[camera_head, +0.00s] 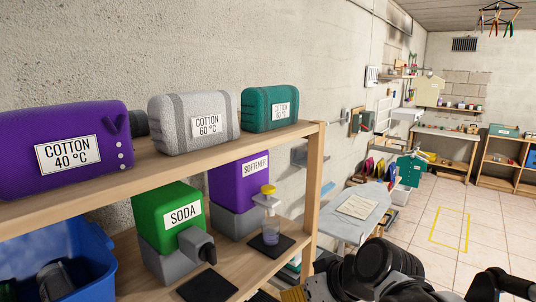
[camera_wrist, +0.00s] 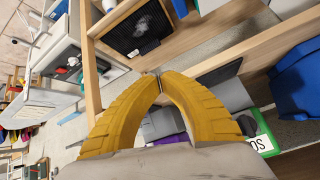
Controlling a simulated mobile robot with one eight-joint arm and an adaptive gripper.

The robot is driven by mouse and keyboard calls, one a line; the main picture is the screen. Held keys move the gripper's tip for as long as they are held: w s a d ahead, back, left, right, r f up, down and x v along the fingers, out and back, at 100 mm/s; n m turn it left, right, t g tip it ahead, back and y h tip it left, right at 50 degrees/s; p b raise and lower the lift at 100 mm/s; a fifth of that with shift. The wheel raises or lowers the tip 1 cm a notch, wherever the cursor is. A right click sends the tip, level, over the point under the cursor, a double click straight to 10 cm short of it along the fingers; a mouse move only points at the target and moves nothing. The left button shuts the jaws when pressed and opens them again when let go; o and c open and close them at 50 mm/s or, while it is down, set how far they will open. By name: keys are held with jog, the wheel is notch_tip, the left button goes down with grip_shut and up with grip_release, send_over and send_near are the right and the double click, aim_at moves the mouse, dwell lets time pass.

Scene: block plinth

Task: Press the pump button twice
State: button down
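A small pump bottle (camera_head: 270,228) with a yellow top button (camera_head: 268,190) and purple liquid stands on a dark pad on the lower shelf in the head view. It is in front of the purple SOFTENER box (camera_head: 240,184). My gripper (camera_wrist: 160,77) shows in the wrist view with its yellow fingers meeting at the tips, nothing held. In the head view only part of a yellow finger (camera_head: 292,294) shows at the bottom edge, below and right of the bottle. I cannot make out the pump in the wrist view.
The upper shelf board (camera_head: 160,172) holds several COTTON boxes. A wooden post (camera_head: 313,190) rises at the shelf's right end. A blue bin (camera_head: 92,272) is at left; an ironing board (camera_head: 350,215) stands beyond.

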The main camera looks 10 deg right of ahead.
jog(key=w+d+r+n+t+y+p, duration=0.2)
jog(key=w+r+p, duration=0.4)
jog(key=r, duration=0.5)
jog(key=w+d+r+n+t+y+p, duration=0.2)
jog(key=w+d+r+p, duration=0.3)
jog(key=r+p, duration=0.3)
notch_tip(320, 180, up, 4)
jog(key=shift+w+d+r+t+y, duration=0.2)
jog(key=shift+w+t+y, duration=0.2)
jog(key=shift+w, duration=0.5)
jog(key=p, duration=0.1)
send_over(268, 197)
jog(key=s+d, duration=0.1)
jog(key=f, duration=0.5)
jog(key=shift+s+f, duration=0.2)
jog(key=shift+f, duration=0.55)
jog(key=shift+d, duration=0.1)
